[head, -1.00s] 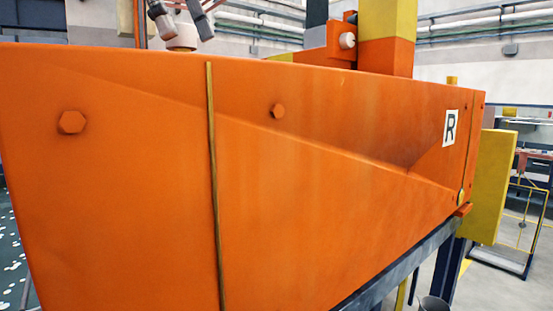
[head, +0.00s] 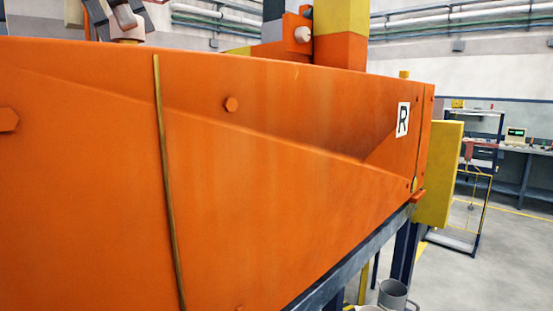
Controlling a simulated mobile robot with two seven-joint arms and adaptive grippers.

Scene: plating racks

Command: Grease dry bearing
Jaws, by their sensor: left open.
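My left gripper (head: 126,18) shows in part at the top left, cut by the frame's top edge. It is open, above the far edge of a large orange panel (head: 240,170). I cannot identify a dry bearing. A pale round knob (head: 303,35) sits on an orange block behind the panel. My right gripper is not in view.
The orange panel fills the left and middle and hides what lies behind it. A grey container (head: 394,293) is at the bottom.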

